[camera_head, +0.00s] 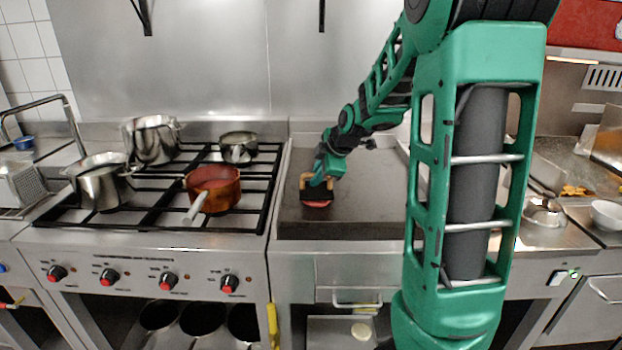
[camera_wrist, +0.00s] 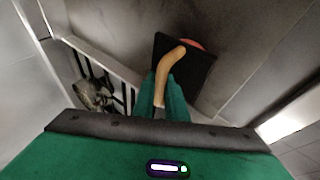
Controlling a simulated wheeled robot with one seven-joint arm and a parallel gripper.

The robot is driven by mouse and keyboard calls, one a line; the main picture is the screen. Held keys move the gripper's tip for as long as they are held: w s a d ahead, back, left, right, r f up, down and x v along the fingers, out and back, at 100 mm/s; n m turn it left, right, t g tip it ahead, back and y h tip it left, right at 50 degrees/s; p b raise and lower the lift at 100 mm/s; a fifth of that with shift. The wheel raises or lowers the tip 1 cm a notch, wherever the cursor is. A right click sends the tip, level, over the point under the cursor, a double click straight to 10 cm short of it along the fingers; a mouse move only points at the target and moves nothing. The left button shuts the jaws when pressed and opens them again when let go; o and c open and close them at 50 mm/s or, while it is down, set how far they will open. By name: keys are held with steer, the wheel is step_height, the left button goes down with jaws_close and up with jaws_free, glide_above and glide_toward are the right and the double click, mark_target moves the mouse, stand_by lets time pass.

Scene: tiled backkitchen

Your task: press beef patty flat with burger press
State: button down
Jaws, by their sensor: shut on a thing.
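The burger press is a dark square plate with a tan curved handle (camera_wrist: 172,60); the plate (camera_wrist: 198,72) shows in the wrist view. My gripper (camera_head: 325,180) is shut on the handle, over the flat griddle (camera_head: 365,220). The red beef patty (camera_head: 317,204) lies on the griddle under the press; a sliver of its red edge (camera_wrist: 193,43) shows past the plate in the wrist view. Most of the patty is hidden by the plate. I cannot tell for sure whether the plate touches it.
A gas stove stands left of the griddle, with a red-brown pan (camera_head: 213,187) and several steel pots (camera_head: 100,181). A metal bowl (camera_head: 543,212) and a white bowl (camera_head: 606,214) stand on the right counter. My arm covers the griddle's right side; its front is clear.

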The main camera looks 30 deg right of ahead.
steer(key=shift+f, duration=0.55)
stand_by(1.3)
steer(key=shift+r, duration=0.1)
steer(key=shift+r, duration=3.5)
